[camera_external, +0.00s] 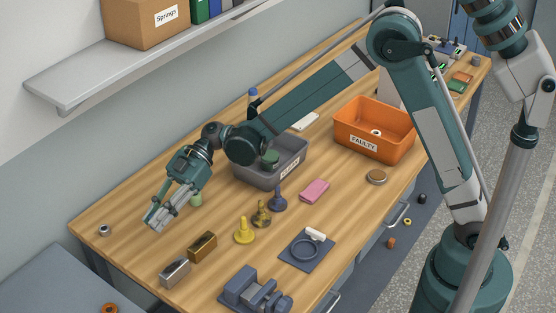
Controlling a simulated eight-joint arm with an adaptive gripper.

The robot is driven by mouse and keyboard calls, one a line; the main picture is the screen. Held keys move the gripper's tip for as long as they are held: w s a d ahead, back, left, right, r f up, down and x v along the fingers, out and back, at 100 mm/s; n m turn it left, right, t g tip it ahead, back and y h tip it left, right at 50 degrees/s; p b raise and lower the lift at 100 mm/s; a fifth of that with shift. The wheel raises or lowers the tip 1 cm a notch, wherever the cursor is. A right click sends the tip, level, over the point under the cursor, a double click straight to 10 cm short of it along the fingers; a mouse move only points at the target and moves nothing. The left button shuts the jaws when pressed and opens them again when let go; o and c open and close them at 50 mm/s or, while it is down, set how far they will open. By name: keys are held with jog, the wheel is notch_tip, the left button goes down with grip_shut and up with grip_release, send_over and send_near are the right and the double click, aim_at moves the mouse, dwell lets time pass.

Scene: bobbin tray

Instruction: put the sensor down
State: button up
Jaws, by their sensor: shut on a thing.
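My gripper (155,220) is at the left part of the wooden table, pointing down and to the left. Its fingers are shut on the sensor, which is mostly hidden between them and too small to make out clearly. The fingertips are over or close to bare tabletop; I cannot tell whether the sensor touches the wood. A small pale green piece (196,199) stands just right of the gripper.
Silver (175,272) and brass (203,247) blocks and a yellow piece (244,231) stand nearer the front. A grey bin (288,176) and orange FAULTY bin (373,141) are farther right. A small metal ring (104,230) lies left. Bare wood surrounds the fingertips.

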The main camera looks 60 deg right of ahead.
jog(key=shift+f+b, duration=0.7)
jog(key=shift+f, duration=2.4)
jog(key=shift+f, duration=0.1)
jog(key=shift+f+b, duration=0.5)
jog(key=shift+f, duration=1.3)
jog(key=shift+f, duration=0.15)
jog(key=o, duration=0.8)
jog(key=shift+o, duration=0.2)
jog(key=shift+r, duration=0.25)
jog(key=p+v, duration=0.2)
jog(key=v, duration=1)
jog(key=shift+d+f, duration=0.1)
